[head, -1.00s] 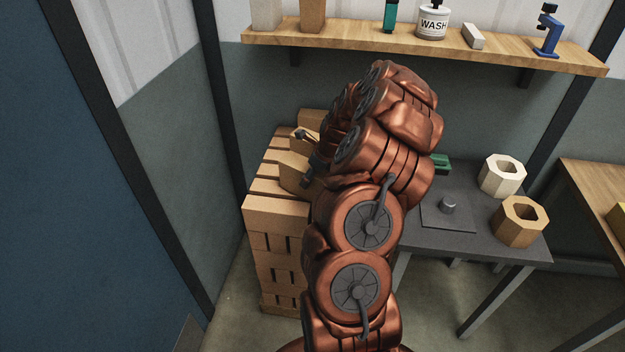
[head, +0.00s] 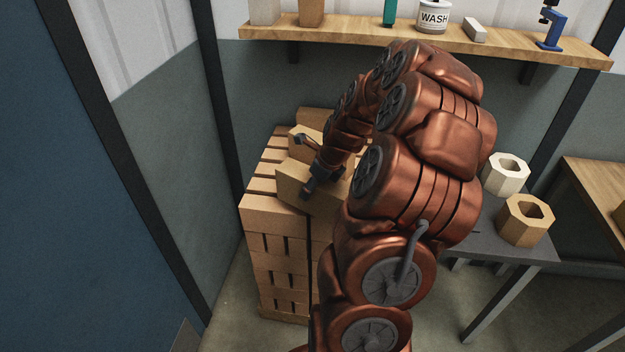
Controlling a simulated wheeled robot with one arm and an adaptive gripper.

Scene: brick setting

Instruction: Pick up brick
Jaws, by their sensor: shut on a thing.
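A tan brick (head: 291,184) sits at a slant over the top of a pallet-like stack of similar bricks (head: 274,218), left of my arm in the head view. My gripper (head: 305,161) is shut on this brick, with one dark finger on its near face and the other at its far side. My wrist and arm hide the brick's right part. I cannot tell for certain whether its underside is clear of the stack.
A dark table (head: 520,245) on the right bears two hollow octagonal blocks, one cream (head: 487,179) and one tan (head: 511,228). A wooden shelf (head: 375,40) with several items runs along the back wall. A blue panel stands at the left.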

